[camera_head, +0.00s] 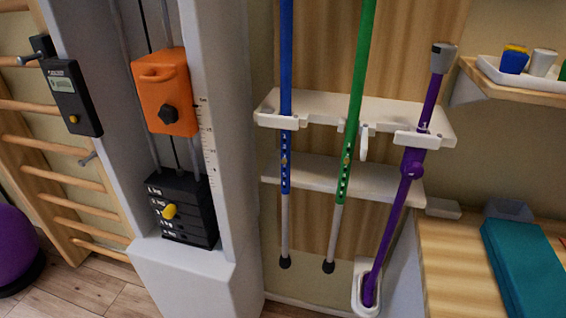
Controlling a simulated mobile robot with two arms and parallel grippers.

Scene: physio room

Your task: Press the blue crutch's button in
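The blue crutch (286,85) stands upright in the left clip of the white wall rack (350,107). Its blue tube has a row of holes, and a small brass-coloured button (284,160) shows on it below the clip. A grey lower tube (285,225) ends in a black rubber foot (285,262). The top of the crutch is cut off by the picture's edge. How far the button stands out is too small to tell. Neither of my grippers shows in the head view.
A green crutch (355,90) and a purple stick (400,190) stand to the right in the same rack. Left is a weight machine with an orange block (165,92) and black weights (181,208). A wooden bench (455,265) with a teal pad (525,268) is at right.

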